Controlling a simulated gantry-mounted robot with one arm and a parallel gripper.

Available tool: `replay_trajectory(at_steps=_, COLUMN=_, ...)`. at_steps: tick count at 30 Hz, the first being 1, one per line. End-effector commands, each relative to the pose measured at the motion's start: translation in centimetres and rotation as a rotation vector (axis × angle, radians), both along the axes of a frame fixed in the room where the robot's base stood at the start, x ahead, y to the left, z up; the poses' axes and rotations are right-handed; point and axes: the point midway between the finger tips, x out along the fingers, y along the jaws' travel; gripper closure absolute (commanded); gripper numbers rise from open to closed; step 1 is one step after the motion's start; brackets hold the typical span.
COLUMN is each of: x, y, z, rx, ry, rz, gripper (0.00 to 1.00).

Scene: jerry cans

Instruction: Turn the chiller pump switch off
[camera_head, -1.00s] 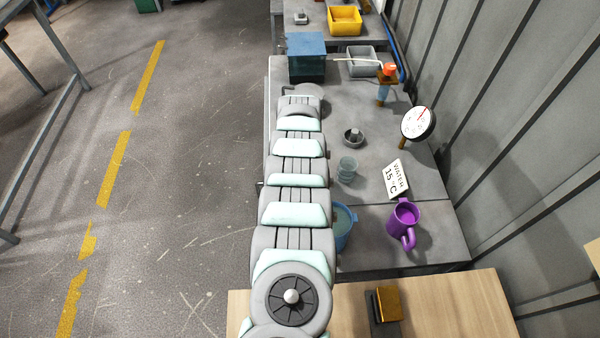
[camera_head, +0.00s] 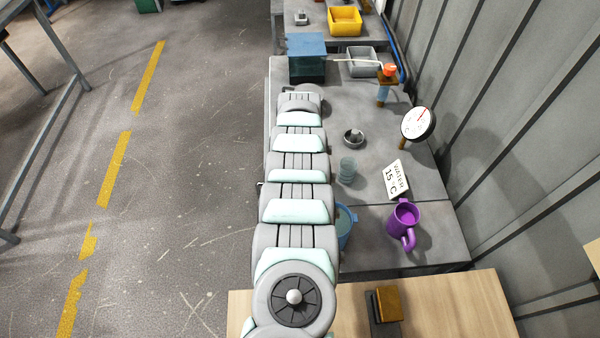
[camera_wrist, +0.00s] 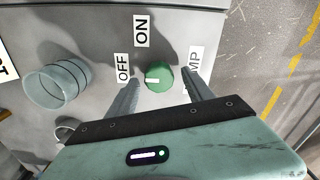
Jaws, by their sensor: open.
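The switch is a round green knob (camera_wrist: 159,77) in the wrist view, with a white pointer mark on its left side, toward the OFF label (camera_wrist: 123,67). My gripper (camera_wrist: 157,83) is open, with one finger on each side of the knob. I cannot tell whether either finger touches it. In the head view my arm hides the knob and my gripper.
A translucent cup (camera_wrist: 57,85) stands left of the knob. Floor is open at left.

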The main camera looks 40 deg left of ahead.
Motion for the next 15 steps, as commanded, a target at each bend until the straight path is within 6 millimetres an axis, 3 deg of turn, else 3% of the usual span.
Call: replay_trajectory(at_steps=15, x=0.1, y=-0.2, z=8.3, rx=-0.002, ry=-0.001, rz=-0.002, gripper=0.4)
